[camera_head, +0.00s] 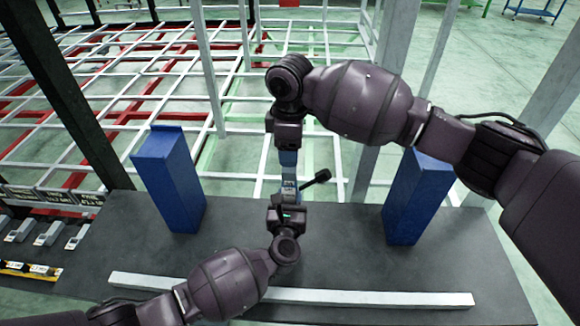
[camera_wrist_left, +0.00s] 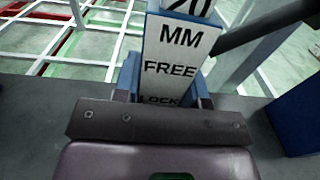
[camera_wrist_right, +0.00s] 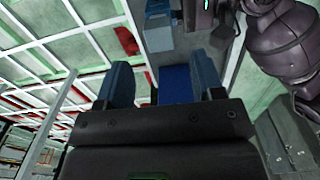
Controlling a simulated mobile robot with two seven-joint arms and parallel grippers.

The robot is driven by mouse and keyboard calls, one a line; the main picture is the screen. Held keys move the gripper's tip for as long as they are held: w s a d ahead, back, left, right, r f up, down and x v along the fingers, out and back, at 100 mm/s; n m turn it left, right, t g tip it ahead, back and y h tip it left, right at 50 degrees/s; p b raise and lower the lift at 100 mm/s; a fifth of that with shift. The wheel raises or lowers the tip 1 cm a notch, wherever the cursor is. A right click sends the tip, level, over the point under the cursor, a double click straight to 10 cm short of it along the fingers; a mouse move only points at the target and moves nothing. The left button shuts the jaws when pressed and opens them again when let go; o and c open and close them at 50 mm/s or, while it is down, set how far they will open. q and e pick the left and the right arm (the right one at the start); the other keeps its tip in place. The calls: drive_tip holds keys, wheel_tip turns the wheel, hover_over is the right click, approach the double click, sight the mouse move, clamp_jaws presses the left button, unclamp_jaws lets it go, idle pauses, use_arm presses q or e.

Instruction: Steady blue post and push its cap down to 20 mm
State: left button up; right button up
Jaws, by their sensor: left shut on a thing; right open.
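The blue post stands upright at the middle of the dark bench, with a white label plate (camera_wrist_left: 172,55) reading "20", "MM", "FREE" and a partly hidden "LOCK". The plate shows small in the head view (camera_head: 289,187). A black lever with a knob (camera_head: 322,176) sticks out to its right. My left gripper (camera_wrist_left: 163,98) is shut on the post's lower part, a finger on either side. My right gripper (camera_wrist_right: 163,82) is open above the post, pointing down.
Larger blue blocks stand left (camera_head: 170,180) and right (camera_head: 416,195) on the bench (camera_head: 340,265). A long white bar (camera_head: 370,297) lies along the front. Grey clamps (camera_head: 47,234) sit at far left. Grey uprights and a white and red frame (camera_head: 130,85) stand behind.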

sight(290, 169)
wheel_tip(290, 169, down, 7)
drive_tip(key=shift+r, duration=0.15)
drive_tip(key=shift+c, duration=0.2)
